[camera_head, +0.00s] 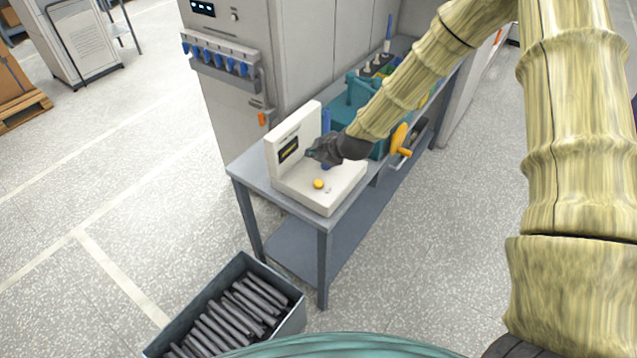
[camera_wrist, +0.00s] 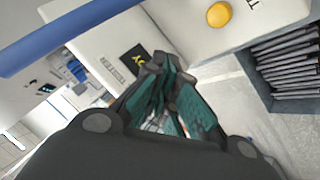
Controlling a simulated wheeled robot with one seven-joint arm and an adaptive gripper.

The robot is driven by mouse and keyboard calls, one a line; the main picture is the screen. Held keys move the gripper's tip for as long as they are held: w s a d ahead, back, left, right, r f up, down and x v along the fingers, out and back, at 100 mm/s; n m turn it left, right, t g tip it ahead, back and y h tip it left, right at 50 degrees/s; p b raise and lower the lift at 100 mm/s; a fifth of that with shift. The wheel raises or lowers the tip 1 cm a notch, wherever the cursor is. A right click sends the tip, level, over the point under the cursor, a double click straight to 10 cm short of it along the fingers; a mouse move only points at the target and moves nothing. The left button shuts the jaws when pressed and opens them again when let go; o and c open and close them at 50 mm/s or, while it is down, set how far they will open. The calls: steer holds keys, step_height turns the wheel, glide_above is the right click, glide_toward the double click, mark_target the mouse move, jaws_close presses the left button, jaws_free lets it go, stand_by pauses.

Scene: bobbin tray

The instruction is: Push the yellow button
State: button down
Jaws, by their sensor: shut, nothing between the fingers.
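The yellow button (camera_head: 319,184) is a small round dome on the flat base of a cream-white device (camera_head: 328,203) at the near end of a grey bench. In the wrist view the yellow button (camera_wrist: 219,14) shows at the top, beyond the fingertips and to their right. My gripper (camera_head: 312,153) is dark and shut with nothing in it. It is above the device's base, near the upright panel with the dark display (camera_head: 289,150), apart from the button. In the wrist view my gripper (camera_wrist: 170,65) has its fingertips together.
A grey bin (camera_head: 292,318) of dark rods is on the floor in front. Open floor lies left.

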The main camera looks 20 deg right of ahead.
mark_target(316, 184)
steer(key=shift+f+b, duration=2.4)
steer(key=shift+f, duration=1.9)
steer(key=shift+f, duration=0.1)
steer(key=shift+f+b, duration=0.3)
steer(key=shift+b, duration=0.05)
steer(key=shift+f+b, duration=0.4)
steer(key=shift+f, duration=0.1)
steer(key=shift+r+p, duration=0.5)
steer(key=shift+r, duration=0.45)
steer(key=shift+r+p, duration=1.35)
steer(key=shift+r, duration=1.2)
